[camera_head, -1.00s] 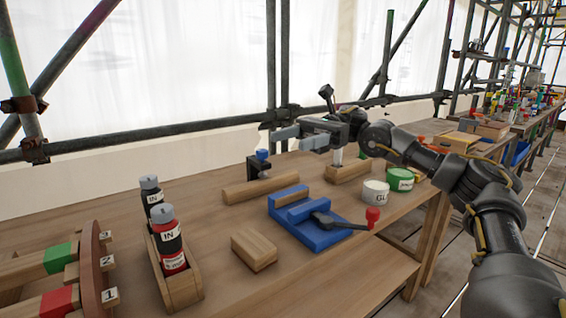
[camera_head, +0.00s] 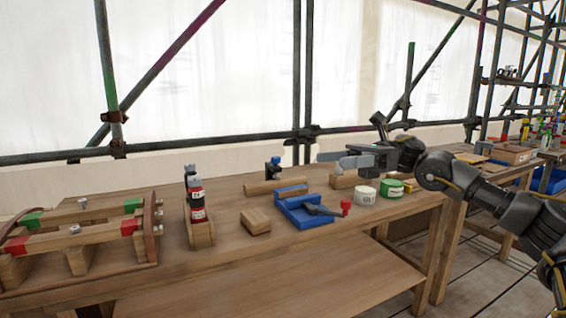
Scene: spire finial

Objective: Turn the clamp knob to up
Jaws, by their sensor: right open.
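A blue clamp (camera_head: 303,211) lies on the workbench. Its black lever (camera_head: 322,210) points right and ends in a red knob (camera_head: 346,207). Behind it, a small blue knob (camera_head: 274,161) sits on a black upright bracket (camera_head: 272,173). I cannot tell from the picture which of these is the clamp knob. My right gripper (camera_head: 334,160) is open and empty, above the back of the bench and right of the bracket, apart from both knobs. Its fingers point left. My left gripper is out of view.
On the bench (camera_head: 215,263) stand a wood block (camera_head: 255,221), a bottle rack (camera_head: 201,234), a white tin (camera_head: 364,196), a green tin (camera_head: 391,188) and a wooden frame (camera_head: 80,243) at left. Scaffold poles stand behind. The bench's front strip is clear.

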